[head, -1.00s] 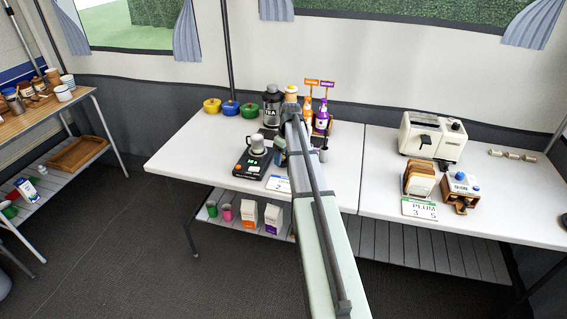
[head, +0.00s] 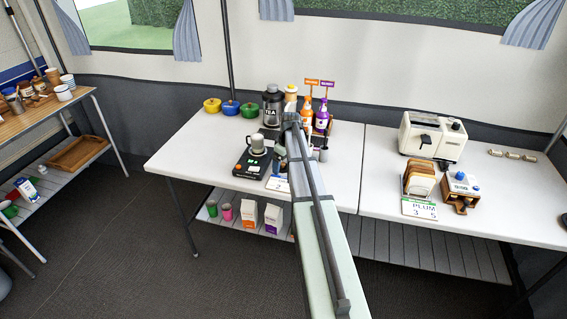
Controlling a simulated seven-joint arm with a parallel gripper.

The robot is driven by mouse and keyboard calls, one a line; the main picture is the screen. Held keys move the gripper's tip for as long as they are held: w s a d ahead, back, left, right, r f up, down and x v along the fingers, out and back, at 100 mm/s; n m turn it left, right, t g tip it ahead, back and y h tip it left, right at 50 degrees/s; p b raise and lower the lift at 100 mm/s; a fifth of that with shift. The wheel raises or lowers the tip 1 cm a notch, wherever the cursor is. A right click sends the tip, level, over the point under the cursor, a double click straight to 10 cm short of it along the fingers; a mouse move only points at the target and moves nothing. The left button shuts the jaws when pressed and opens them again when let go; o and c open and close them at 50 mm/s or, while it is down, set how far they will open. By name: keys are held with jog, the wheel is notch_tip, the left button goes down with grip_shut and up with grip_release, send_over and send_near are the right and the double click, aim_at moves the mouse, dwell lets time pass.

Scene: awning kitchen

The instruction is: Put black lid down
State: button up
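Whether that top is the task's black lid, I cannot tell. No separate black lid shows clearly. My gripper (head: 280,164) is low over the table, just right of a black scale (head: 252,168), and is mostly hidden by my arm. Its fingers, and anything between them, cannot be made out. A light metal cup (head: 257,145) stands on the scale.
Orange and purple bottles (head: 321,117) stand right of my arm. The left table's front left is clear.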

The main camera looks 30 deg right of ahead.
notch_tip(320, 180, up, 12)
jog(key=s, duration=0.1)
jog(key=shift+s+d, duration=0.35)
dwell(0.4)
dwell(0.5)
jog(key=s+a+f+n+t, duration=0.1)
jog(key=s+a+f+n, duration=0.2)
jog(key=s+a+f, duration=0.4)
jog(key=s+a+f+n, duration=0.3)
jog(key=s+a+f, duration=0.15)
jog(key=a, duration=0.55)
jog(key=s+a+f+m+g, duration=0.1)
jog(key=s+a+f, duration=0.25)
jog(key=f, duration=0.35)
jog(key=s+a+f+m+g, duration=0.2)
jog(key=s+f, duration=0.2)
jog(key=f, duration=0.3)
jog(key=s+a+f+m+g, duration=0.2)
jog(key=s+f, duration=0.5)
jog(key=s, duration=0.4)
jog(key=s+a+f+m+g, duration=0.2)
jog(key=s+f, duration=0.5)
jog(key=s, duration=0.4)
jog(key=s+a+f+m+g, duration=0.2)
jog(key=s+f, duration=0.5)
jog(key=s, duration=0.4)
jog(key=a+m, duration=0.1)
jog(key=a, duration=0.1)
jog(key=shift+a+f+h, duration=0.3)
jog(key=shift+h, duration=0.1)
